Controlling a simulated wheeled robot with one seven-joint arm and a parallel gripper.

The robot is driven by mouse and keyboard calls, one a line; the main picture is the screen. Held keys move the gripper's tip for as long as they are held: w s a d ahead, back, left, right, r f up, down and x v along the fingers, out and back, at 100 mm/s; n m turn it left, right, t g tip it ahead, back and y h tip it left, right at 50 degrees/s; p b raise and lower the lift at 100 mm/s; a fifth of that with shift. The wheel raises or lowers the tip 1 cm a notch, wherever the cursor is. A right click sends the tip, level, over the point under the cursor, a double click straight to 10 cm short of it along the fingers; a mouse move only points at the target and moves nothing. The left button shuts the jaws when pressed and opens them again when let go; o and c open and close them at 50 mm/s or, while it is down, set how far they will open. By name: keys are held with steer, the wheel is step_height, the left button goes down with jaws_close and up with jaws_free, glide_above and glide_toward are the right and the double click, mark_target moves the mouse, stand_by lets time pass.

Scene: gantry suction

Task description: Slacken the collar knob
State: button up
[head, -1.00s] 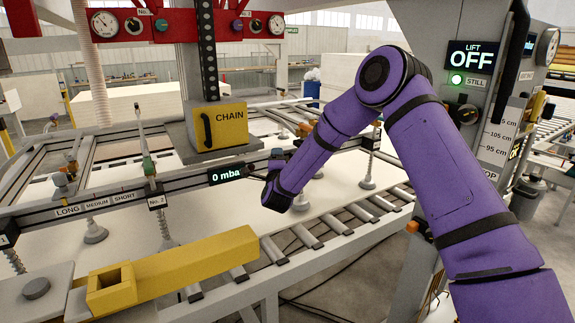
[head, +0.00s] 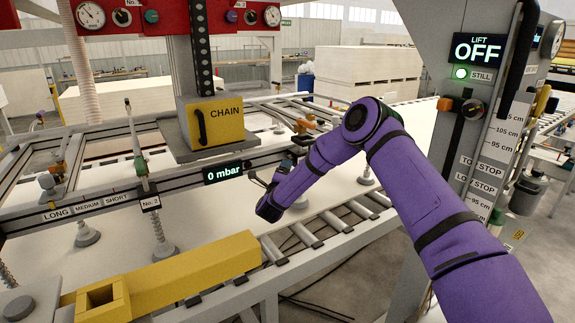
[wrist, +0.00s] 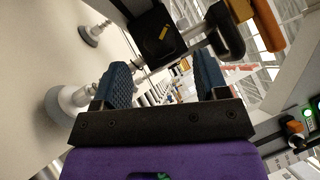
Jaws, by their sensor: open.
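A black round knob (head: 473,109) with an orange block (head: 445,104) beside it sits on the grey column, under the green STILL lamp. This may be the collar knob, but I cannot tell for certain. A dark round knob with orange also shows at the right edge of the wrist view (wrist: 296,128). My gripper (head: 268,173) is away to the left of it, over the suction frame near the pressure display. In the wrist view my gripper (wrist: 165,82) has its two blue ribbed fingers spread wide, with nothing held between them.
A black box (wrist: 158,35) and a dark handle-like part (wrist: 226,38) lie beyond the fingers. A suction cup (wrist: 70,103) is left of them. The yellow CHAIN box (head: 215,122), yellow beam (head: 185,277) and rollers (head: 300,232) surround the frame. The LIFT display (head: 492,47) reads OFF.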

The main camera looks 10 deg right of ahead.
steer(key=x, duration=0.4)
steer(key=shift+w+d, duration=0.1)
steer(key=shift+w, duration=0.05)
steer(key=c, duration=0.9)
